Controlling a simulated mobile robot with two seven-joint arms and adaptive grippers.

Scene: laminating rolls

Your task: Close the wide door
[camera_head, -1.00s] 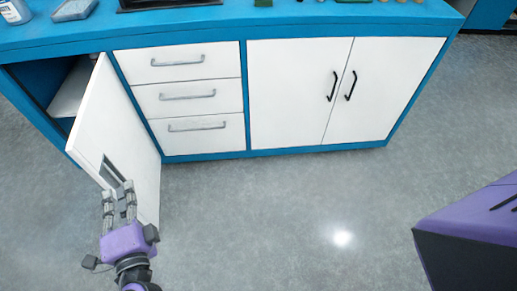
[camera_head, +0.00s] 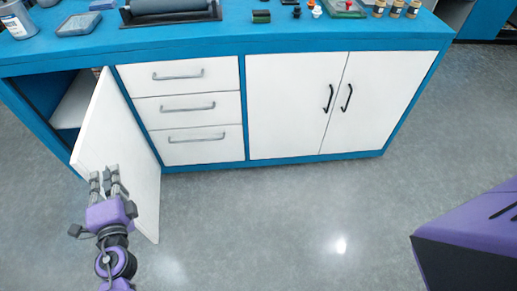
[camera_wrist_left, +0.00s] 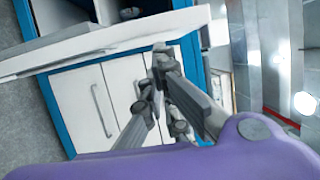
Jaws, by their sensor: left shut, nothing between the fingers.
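The wide white door (camera_head: 122,138) stands swung open at the left end of the blue cabinet, with the dark compartment (camera_head: 62,97) showing behind it. My left gripper (camera_head: 104,172) is at the door's outer face near its free edge, fingers together and empty. I cannot tell whether the fingertips touch the door. In the left wrist view the gripper (camera_wrist_left: 160,75) shows with its fingers pointing up, in front of the door's pale slab (camera_wrist_left: 90,42). My right gripper is not in view.
Three closed drawers (camera_head: 190,102) are right of the open door. Two closed white doors (camera_head: 335,105) with black handles are further right. The blue worktop (camera_head: 235,36) carries a roller device (camera_head: 170,8), jars and small items. The grey floor in front is clear.

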